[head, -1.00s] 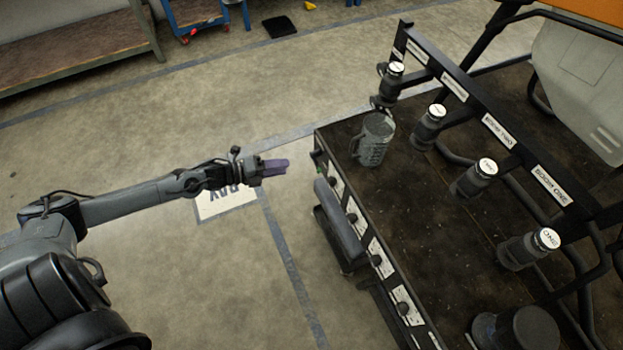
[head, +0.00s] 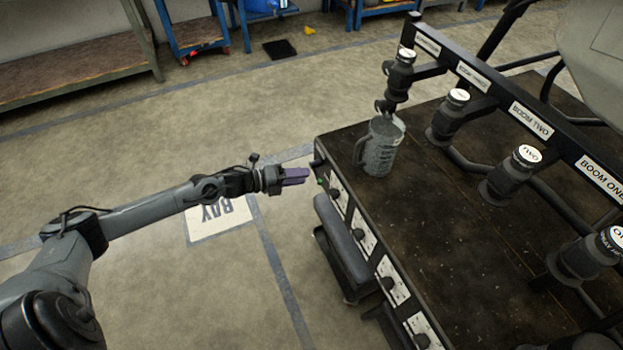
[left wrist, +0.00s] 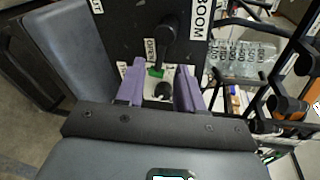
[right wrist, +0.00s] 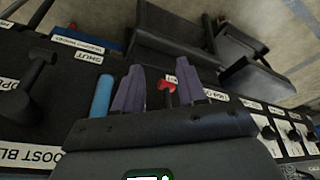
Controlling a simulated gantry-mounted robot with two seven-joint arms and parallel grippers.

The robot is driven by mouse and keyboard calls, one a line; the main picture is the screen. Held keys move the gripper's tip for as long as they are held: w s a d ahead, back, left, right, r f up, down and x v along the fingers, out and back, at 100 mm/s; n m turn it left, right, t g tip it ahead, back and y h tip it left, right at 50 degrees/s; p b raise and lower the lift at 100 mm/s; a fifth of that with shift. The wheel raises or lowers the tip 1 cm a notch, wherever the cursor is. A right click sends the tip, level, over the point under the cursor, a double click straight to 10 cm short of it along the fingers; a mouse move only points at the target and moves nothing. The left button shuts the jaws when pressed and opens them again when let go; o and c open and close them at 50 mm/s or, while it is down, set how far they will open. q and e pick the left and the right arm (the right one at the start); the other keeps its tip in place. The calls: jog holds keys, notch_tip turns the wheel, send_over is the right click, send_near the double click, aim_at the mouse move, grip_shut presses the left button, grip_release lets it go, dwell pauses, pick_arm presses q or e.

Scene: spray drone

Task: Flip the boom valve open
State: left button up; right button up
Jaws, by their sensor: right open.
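My left gripper (head: 294,175) is just left of the black valve panel's upper corner in the head view. In the left wrist view its two purple fingers (left wrist: 158,92) are spread, with nothing held. A black lever (left wrist: 168,36) sits on the panel beyond them, beside an OPEN label (left wrist: 150,50) and a BOOM label (left wrist: 199,20). A small green part (left wrist: 155,72) and a dark round knob show near the fingertips; the lever's exact setting is unclear. My right gripper (right wrist: 160,82) is open around or before a red handle (right wrist: 167,88); contact cannot be told. It is out of the head view.
A clear measuring jug (head: 380,148) stands on the dark bench top (head: 430,220). A grey padded block (head: 345,240) sticks out below the panel. A blue cylinder (right wrist: 102,95) is beside my right fingers.

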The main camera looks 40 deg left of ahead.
pick_arm(q)
jog(key=shift+b+x, duration=0.85)
jog(key=shift+x, duration=1.35)
grip_shut()
